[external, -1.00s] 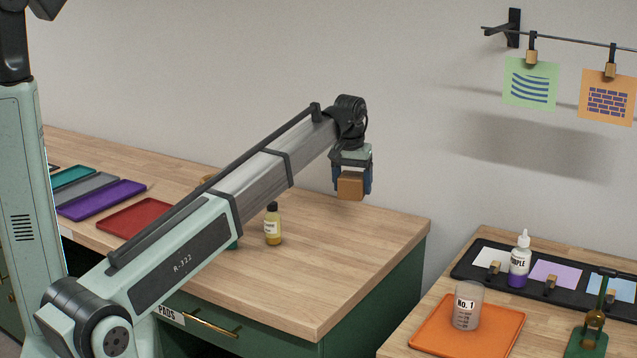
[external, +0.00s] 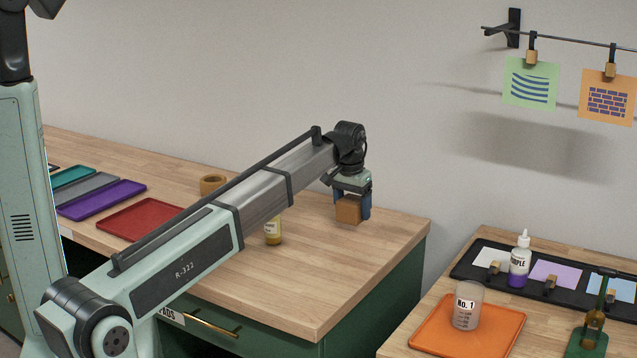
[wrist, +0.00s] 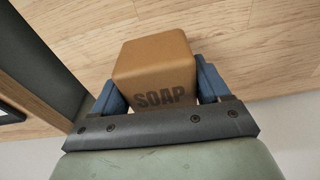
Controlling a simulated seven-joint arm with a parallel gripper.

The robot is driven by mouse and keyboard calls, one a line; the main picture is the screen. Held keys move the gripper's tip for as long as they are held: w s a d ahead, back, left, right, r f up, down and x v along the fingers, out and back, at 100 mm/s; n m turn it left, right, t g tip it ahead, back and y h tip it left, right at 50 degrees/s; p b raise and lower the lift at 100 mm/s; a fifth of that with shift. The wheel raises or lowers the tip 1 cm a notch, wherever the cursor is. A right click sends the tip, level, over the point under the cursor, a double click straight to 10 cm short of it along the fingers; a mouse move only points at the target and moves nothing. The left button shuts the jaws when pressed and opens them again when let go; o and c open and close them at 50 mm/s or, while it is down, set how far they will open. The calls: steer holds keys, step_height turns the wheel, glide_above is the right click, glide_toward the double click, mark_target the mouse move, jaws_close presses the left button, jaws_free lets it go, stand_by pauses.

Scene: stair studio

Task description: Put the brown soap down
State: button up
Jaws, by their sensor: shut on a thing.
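The brown soap (external: 348,210) is a tan block held between the blue fingers of my gripper (external: 353,206), over the right part of the wooden counter (external: 300,290). In the wrist view the soap (wrist: 155,72) shows the word SOAP on the side facing the camera. The blue fingers of my gripper (wrist: 160,92) press on its two sides. The soap looks close above the counter top; I cannot tell whether its underside touches the wood.
A small yellow bottle (external: 273,232) stands left of the soap, partly behind my arm. A tape roll (external: 212,184) and a red tray (external: 138,220) are farther left. The counter's right edge is near the soap. A second table (external: 440,300) stands lower right.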

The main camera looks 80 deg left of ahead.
mark_target(352, 218)
steer(key=shift+f, duration=1.6)
steer(key=shift+f, duration=0.15)
steer(key=o, duration=1.3)
steer(key=shift+c, duration=0.2)
steer(key=r, duration=0.8)
steer(key=s+d+r, duration=0.1)
steer(key=r, duration=0.3)
steer(key=shift+r, duration=0.1)
